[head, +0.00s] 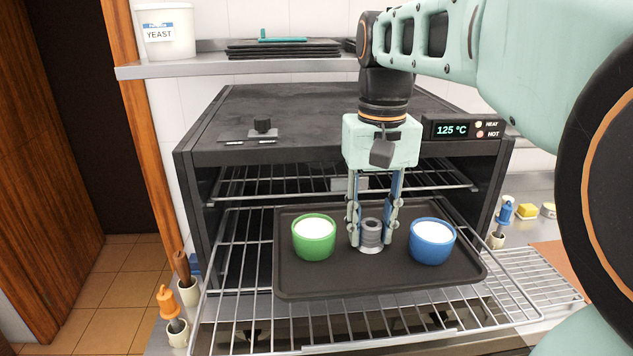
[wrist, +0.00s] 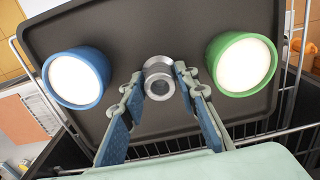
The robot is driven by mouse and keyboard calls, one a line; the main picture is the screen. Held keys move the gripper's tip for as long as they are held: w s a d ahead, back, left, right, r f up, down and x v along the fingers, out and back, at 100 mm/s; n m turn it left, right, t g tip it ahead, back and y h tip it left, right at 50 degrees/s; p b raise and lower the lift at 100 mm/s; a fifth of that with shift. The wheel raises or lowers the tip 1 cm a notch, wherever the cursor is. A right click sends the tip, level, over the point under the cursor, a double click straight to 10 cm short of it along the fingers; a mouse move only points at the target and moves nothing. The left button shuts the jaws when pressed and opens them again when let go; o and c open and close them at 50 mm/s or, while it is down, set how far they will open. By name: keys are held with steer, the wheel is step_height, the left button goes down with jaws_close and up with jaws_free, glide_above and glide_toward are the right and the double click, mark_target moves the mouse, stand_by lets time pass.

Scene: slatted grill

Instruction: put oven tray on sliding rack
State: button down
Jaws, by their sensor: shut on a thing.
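The black oven tray (head: 350,281) is at the pulled-out wire sliding rack (head: 243,312) of the oven; whether it rests fully on the wires or is just above them I cannot tell. The tray carries a green cup (head: 313,238), a blue cup (head: 432,241) and a grey metal knob (head: 370,235) between them. My gripper (head: 371,230) points down from above and is shut on the knob. The wrist view shows the fingers on both sides of the knob (wrist: 159,78), with the blue cup (wrist: 77,79) and green cup (wrist: 241,65) flanking it on the tray (wrist: 165,28).
The dark oven (head: 310,110) has a second rack (head: 300,182) inside, above the tray's level. A display (head: 464,130) reads 125 °C. A shelf (head: 215,66) holds a yeast tub (head: 165,35). Small pots with tools stand on both sides. An empty cooling rack (head: 541,275) lies at right.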

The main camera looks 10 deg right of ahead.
mark_target(368, 255)
steer(key=shift+f+b, duration=1.9)
steer(key=shift+f, duration=1.15)
steer(key=shift+f+b, duration=0.8)
steer(key=shift+f, duration=0.7)
steer(key=c, duration=1.4)
jaws_free()
steer(key=shift+c, duration=0.2)
step_height(368, 255, up, 7)
steer(key=p, duration=0.6)
steer(key=shift+r+p, duration=0.2)
steer(key=shift+p, duration=0.15)
steer(key=shift+r, duration=0.8)
steer(key=shift+a+f, duration=0.1)
